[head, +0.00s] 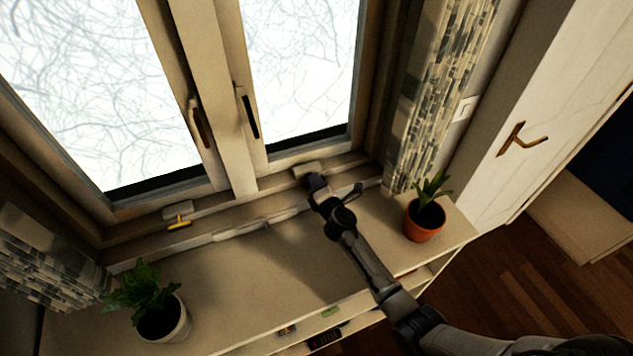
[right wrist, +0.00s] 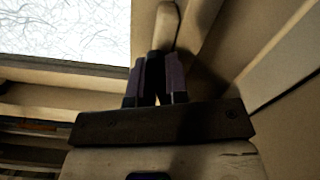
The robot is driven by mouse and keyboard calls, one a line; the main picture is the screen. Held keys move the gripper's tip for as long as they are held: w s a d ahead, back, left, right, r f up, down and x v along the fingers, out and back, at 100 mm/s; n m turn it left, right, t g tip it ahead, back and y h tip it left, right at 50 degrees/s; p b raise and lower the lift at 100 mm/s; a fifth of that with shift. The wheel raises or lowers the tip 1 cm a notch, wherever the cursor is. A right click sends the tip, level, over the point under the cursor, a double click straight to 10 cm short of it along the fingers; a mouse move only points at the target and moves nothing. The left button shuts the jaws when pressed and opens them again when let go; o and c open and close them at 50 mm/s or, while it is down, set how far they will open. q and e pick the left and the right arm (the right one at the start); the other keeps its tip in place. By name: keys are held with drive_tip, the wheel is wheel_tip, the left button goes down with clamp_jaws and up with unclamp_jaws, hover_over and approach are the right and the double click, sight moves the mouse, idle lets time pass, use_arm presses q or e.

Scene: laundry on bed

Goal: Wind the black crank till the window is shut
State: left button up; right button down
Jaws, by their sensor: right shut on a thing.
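The window has two sashes side by side; the right sash (head: 303,70) stands above the crank mount (head: 307,169). From the head view I cannot tell whether that sash is fully shut. My right gripper (head: 316,182) reaches down to this mount at the foot of the window. In the right wrist view, its two fingers (right wrist: 157,82) are closed on the black crank (right wrist: 154,62), a dark piece between them. The fingers and my wrist hide most of the crank. My left gripper is in neither view.
A yellow crank (head: 179,222) sits on the frame under the left sash (head: 85,90). A plant in an orange pot (head: 424,221) stands right of my forearm. Another plant in a white pot (head: 163,318) stands at the left. The shelf top (head: 260,275) between is clear.

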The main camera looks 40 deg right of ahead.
drive_tip(key=c, duration=1.1)
unclamp_jaws()
drive_tip(key=shift+s, duration=0.1)
drive_tip(key=v, duration=1.3)
drive_tip(key=shift+s+p, duration=0.3)
drive_tip(key=shift+p, duration=0.1)
